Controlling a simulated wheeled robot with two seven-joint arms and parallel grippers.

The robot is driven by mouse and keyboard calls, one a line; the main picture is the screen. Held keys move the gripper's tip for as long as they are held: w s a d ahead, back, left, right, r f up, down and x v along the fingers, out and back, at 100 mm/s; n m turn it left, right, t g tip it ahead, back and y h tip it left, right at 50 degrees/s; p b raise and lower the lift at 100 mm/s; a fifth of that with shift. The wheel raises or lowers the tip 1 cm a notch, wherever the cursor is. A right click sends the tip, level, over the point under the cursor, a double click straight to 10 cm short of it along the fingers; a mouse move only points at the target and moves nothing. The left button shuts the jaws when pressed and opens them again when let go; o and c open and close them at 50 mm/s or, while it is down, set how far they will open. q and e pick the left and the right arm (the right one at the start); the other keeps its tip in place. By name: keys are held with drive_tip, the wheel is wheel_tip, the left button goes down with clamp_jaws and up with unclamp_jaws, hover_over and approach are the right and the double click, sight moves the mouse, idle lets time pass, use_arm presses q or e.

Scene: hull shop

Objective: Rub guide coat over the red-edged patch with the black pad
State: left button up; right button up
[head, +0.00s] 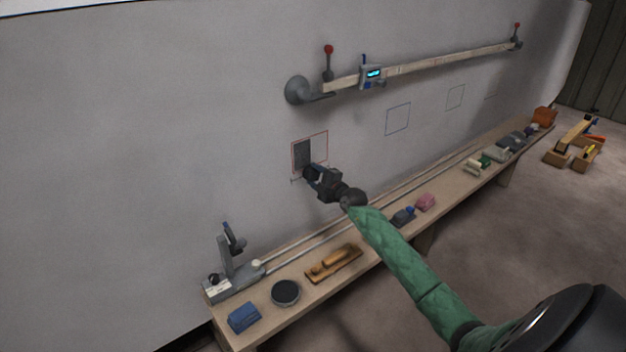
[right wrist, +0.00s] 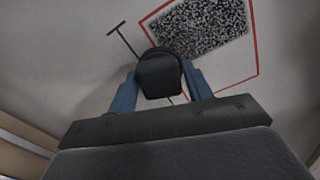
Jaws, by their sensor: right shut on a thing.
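The red-edged patch (head: 319,148) is a square outline on the pale hull wall. A dark speckled coat covers its left part in the head view. In the right wrist view the dark coat (right wrist: 208,28) is a grainy block inside the red outline, with bare wall beside it. My right gripper (head: 312,174) is at the patch's lower left edge. It is shut on the black pad (right wrist: 160,75), which sits between the blue fingers. I cannot tell whether the pad touches the wall. My left gripper is not in view.
A long wooden bench (head: 290,312) runs below the wall, with a blue block (head: 243,317), a round dark tin (head: 285,292), a wooden sanding block (head: 333,263) and a pink block (head: 425,202). A rail (head: 430,62) with a display unit crosses above.

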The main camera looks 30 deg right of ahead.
drive_tip(key=shift+d+f+b, duration=0.15)
drive_tip(key=shift+d+b, duration=0.35)
drive_tip(key=shift+d, duration=0.55)
drive_tip(key=shift+w+r, duration=0.1)
drive_tip(key=shift+r, duration=0.1)
drive_tip(key=shift+w, duration=0.55)
drive_tip(key=shift+r, duration=0.1)
drive_tip(key=shift+w+a+r+p, duration=0.1)
drive_tip(key=shift+r+p, duration=2.5)
drive_tip(key=shift+r, duration=0.65)
drive_tip(key=shift+w+r+p, duration=0.1)
drive_tip(key=shift+r+p, duration=2.3)
drive_tip(key=shift+r, duration=0.8)
drive_tip(key=shift+s+f+b, duration=0.2)
drive_tip(key=shift+f+b, duration=4.6)
drive_tip(key=shift+f, duration=1.85)
